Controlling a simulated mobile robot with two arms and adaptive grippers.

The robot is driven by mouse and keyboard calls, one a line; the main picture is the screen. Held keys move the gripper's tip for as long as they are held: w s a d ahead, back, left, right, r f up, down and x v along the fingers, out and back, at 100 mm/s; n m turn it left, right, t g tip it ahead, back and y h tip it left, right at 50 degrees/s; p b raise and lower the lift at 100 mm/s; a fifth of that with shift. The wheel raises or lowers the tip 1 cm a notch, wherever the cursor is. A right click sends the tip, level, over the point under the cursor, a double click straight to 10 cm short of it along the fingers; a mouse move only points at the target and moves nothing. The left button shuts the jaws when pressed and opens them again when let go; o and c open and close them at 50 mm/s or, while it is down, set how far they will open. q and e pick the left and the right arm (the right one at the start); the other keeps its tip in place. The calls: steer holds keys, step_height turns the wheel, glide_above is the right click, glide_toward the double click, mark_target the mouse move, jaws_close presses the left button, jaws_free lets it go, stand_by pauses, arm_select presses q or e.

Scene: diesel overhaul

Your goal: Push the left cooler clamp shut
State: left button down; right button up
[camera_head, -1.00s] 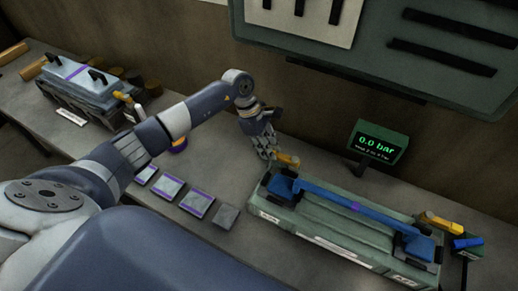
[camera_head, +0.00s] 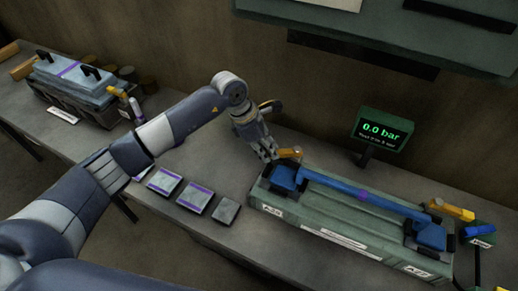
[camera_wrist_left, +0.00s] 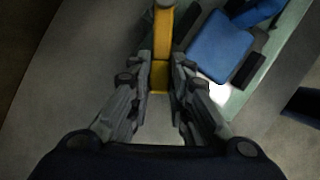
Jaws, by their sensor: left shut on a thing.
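The left cooler clamp (camera_head: 290,152) has a yellow lever at the left end of the green cooler (camera_head: 335,218), beside a blue end block (camera_head: 286,178). My left gripper (camera_head: 270,157) is at this clamp, pointing down. In the left wrist view, its two fingers (camera_wrist_left: 160,77) are shut on the yellow lever, one on each side. The lever (camera_wrist_left: 163,40) extends beyond the fingertips toward the top of that view. The clamp's lower part is hidden. My right gripper is in neither view.
A blue bar (camera_head: 350,192) runs along the cooler to a right end block. A second yellow clamp (camera_head: 452,210) sits at the right end. A display (camera_head: 383,130) reads 0.0 bar behind the cooler. Several flat square pieces (camera_head: 194,198) lie on the bench left of it.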

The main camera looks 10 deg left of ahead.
arm_select(q)
steer(key=c, duration=1.5)
jaws_free()
steer(key=v, duration=1.2)
steer(key=shift+a, duration=0.1)
